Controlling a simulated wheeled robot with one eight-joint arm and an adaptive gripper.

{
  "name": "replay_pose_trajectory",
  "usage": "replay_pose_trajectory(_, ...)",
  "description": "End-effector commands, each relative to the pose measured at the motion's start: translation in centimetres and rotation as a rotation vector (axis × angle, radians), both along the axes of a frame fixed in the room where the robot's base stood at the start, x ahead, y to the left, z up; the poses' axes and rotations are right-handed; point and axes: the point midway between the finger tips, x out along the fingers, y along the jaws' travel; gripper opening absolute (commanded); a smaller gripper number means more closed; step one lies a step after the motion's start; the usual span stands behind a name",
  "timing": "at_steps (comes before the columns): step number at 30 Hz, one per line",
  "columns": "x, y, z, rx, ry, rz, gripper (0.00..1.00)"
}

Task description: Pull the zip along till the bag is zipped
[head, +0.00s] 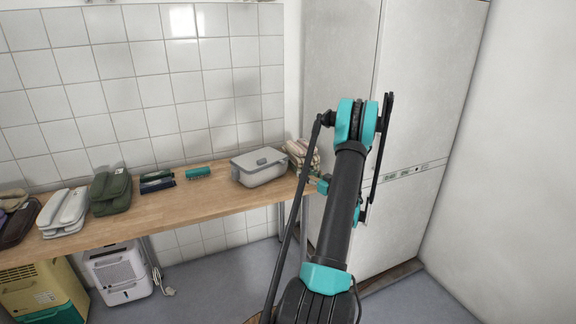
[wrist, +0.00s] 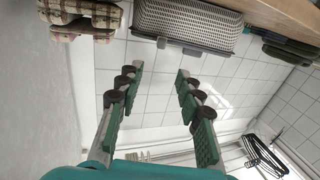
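No zip or zip pull can be made out in either view. On the wooden counter in the head view, folded, soft-looking items lie at the left: a dark green one (head: 111,192), a pale grey one (head: 64,212) and a dark brown one (head: 20,224). I cannot tell whether any of them is the bag. My gripper (wrist: 160,75) is open and empty in the wrist view, its two fingers well apart with tiled wall showing between them. It touches nothing there.
A grey lidded box (head: 260,167) stands on the counter (head: 170,205); it also shows in the wrist view (wrist: 190,22). Folded patterned cloth (head: 302,153) lies beside it, near a tall pale cabinet (head: 420,90). A teal brush (head: 198,172) and dark items (head: 157,182) lie left. A white appliance (head: 118,275) stands below.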

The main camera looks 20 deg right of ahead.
Motion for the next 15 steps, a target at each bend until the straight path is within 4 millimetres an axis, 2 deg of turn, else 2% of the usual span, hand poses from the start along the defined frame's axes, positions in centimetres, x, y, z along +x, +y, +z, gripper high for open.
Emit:
replay_pose_trajectory(3, 2.4, 1.0, 0.0, 0.000, 0.001, 0.004, 0.36)
replay_pose_trajectory(15, 9.6, 3.6, 0.0, 0.000, 0.001, 0.004, 0.36)
